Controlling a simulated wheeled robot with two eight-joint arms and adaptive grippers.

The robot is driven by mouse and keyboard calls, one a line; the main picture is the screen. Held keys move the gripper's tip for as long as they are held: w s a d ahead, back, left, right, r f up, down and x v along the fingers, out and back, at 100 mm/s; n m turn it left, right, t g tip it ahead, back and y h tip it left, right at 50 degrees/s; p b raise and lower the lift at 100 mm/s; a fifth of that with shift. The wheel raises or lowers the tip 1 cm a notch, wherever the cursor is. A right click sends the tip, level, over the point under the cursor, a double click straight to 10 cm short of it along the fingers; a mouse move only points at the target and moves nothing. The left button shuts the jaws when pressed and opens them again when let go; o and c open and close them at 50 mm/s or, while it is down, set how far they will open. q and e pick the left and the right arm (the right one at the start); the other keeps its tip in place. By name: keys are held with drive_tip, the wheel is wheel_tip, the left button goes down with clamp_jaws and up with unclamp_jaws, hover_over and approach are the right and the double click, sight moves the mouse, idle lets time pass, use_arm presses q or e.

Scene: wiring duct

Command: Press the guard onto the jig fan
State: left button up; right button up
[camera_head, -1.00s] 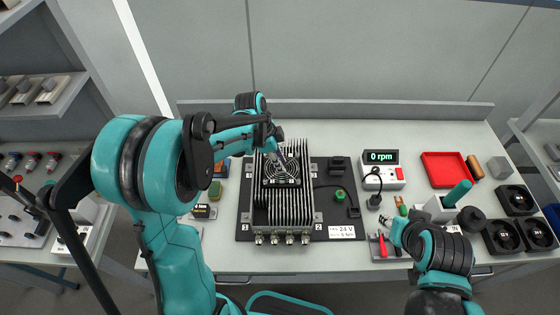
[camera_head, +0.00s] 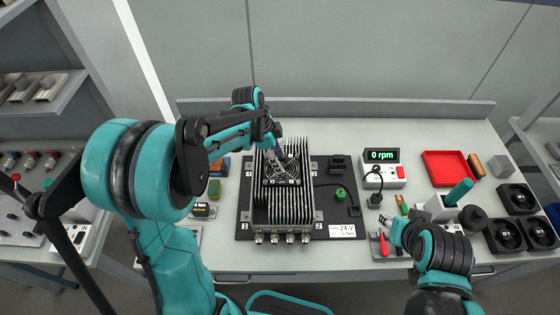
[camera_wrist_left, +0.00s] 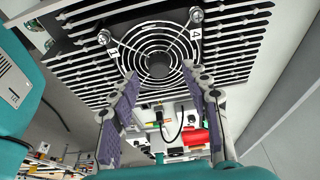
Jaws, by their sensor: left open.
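The wire guard (camera_head: 284,174), a set of concentric rings, lies over the dark jig fan on top of the finned heatsink unit (camera_head: 283,207). In the left wrist view the guard (camera_wrist_left: 158,64) shows large, with screw heads at its visible corners and number labels beside them. I cannot tell if it is fully seated. My left gripper (camera_head: 277,154) is at the guard's far edge. In the left wrist view its two purple-padded fingers (camera_wrist_left: 160,75) are apart with nothing between them, tips close to the guard. My right gripper (camera_head: 389,222) is over the tool tray; its jaws are too small to read.
The unit stands on a black base plate (camera_head: 330,203). To the right are a meter reading 0 rpm (camera_head: 382,156), a red tray (camera_head: 447,168), a tool tray (camera_head: 378,247) and several black fans (camera_head: 519,200). Small boxes (camera_head: 215,189) lie left of the plate.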

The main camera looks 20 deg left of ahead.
use_arm(q)
drive_tip(key=w+v, duration=0.1)
drive_tip(key=v, duration=0.9)
drive_tip(key=shift+s, duration=0.5)
drive_tip(key=s+f+n+t+y+b, duration=0.1)
drive_tip(key=s+f+n+t+b, duration=0.2)
drive_tip(key=s+n, duration=0.4)
drive_tip(key=s+d+f+n+t+y+b, duration=0.1)
drive_tip(key=s+f+n+t+y+b, duration=0.1)
drive_tip(key=s+f+n+b, duration=0.3)
drive_tip(key=s+f+n+t, duration=0.1)
drive_tip(key=s+n, duration=0.1)
drive_tip(key=s, duration=0.1)
drive_tip(key=shift+s+f+n+b, duration=0.25)
drive_tip(key=shift+s+n+b, duration=0.1)
drive_tip(key=shift+s+n, duration=0.05)
